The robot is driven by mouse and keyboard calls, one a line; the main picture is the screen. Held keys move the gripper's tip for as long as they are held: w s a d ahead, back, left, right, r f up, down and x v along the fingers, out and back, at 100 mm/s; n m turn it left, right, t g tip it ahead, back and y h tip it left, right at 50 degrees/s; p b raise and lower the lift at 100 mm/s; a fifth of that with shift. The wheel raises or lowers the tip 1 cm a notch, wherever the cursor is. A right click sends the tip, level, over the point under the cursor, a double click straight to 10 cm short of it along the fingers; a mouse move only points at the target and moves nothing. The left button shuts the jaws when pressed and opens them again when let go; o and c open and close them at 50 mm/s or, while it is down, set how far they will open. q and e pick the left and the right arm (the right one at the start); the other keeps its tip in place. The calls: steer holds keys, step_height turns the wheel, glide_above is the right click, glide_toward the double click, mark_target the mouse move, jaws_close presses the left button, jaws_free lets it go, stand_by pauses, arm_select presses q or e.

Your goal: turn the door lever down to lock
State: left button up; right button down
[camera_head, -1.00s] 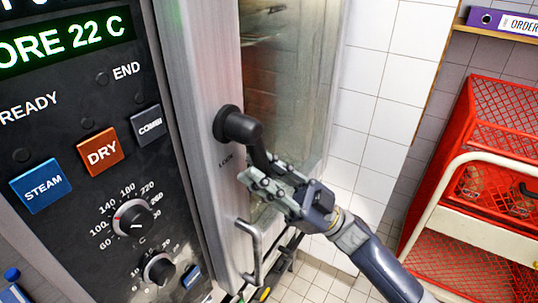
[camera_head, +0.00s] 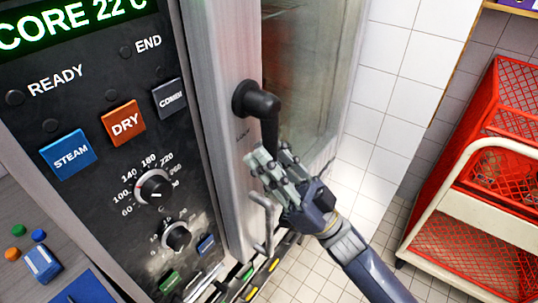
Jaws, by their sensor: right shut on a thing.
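The black door lever (camera_head: 258,100) is on the metal door frame of the oven, with its round hub at the top and its arm pointing down. My right gripper (camera_head: 268,165) comes in from the lower right and is shut on the lower end of the lever arm. The fingers hide the tip of the lever. My left gripper is not in view.
The oven's control panel (camera_head: 95,110) with buttons and dials fills the left. A red and cream cart (camera_head: 470,190) stands at the right. Tiled floor between them is clear.

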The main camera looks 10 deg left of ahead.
steer(key=c, duration=1.4)
jaws_free()
steer(key=v, duration=1.2)
